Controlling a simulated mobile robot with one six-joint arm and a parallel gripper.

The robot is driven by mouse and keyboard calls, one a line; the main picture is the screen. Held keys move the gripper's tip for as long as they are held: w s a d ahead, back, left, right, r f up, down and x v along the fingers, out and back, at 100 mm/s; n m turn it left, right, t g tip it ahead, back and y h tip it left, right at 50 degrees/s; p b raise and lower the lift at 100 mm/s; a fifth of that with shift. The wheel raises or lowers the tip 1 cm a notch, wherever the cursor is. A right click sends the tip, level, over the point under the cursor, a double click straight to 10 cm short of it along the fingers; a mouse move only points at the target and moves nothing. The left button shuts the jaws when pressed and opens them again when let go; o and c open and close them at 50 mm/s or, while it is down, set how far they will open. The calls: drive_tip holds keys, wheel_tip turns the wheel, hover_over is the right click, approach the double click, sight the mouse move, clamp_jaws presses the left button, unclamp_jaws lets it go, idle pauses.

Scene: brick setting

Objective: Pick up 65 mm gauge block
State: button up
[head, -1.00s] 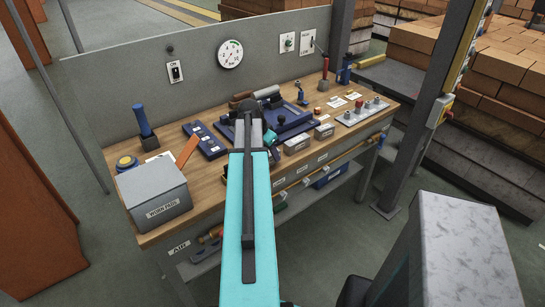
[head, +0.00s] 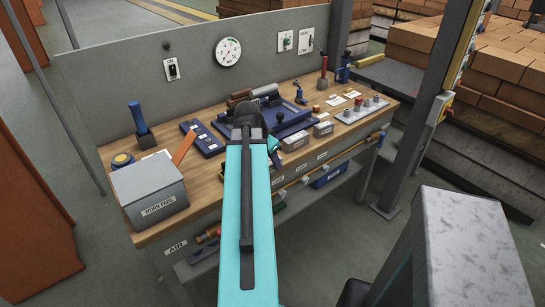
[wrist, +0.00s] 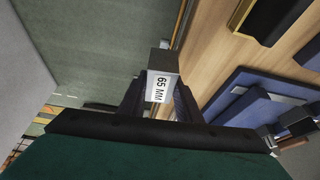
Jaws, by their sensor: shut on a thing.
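The 65 mm gauge block (wrist: 164,62) is a small dark grey metal block with a white "65 MM" label, seen in the wrist view. My gripper (wrist: 158,98) has its two black fingers on either side of the block and is shut on it. The block shows beside the bench's front edge in that view, with floor to its left; its exact height cannot be told. In the head view, my arm hides the gripper's fingers and the block.
A grey panel (head: 120,85) stands behind. A post (head: 408,125) rises at the right.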

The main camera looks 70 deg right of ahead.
sight(274, 168)
drive_tip(key=shift+s+a, duration=0.4)
drive_tip(key=shift+a, duration=0.3)
drive_tip(key=shift+a+f+b, duration=0.1)
drive_tip(key=shift+a+b, duration=0.05)
drive_tip(key=shift+b, duration=0.5)
drive_tip(key=a+b, duration=0.1)
drive_tip(key=b, duration=0.1)
drive_tip(key=s+a+b, duration=0.1)
drive_tip(key=b, duration=0.1)
drive_tip(key=shift+s+a+b, duration=0.1)
drive_tip(key=shift+a+b, duration=0.05)
drive_tip(key=shift+b, duration=0.9)
drive_tip(key=shift+b, duration=0.4)
drive_tip(key=b, duration=0.1)
drive_tip(key=a+b, duration=0.1)
drive_tip(key=b, duration=0.1)
drive_tip(key=shift+s+r, duration=0.2)
drive_tip(key=shift+s, duration=0.05)
drive_tip(key=shift+s+a+r+b, duration=0.15)
drive_tip(key=shift+a+b, duration=0.2)
drive_tip(key=shift+b, duration=0.65)
drive_tip(key=shift+s+a+r+b, duration=0.1)
drive_tip(key=shift+a+b, duration=0.1)
drive_tip(key=shift+b, duration=0.1)
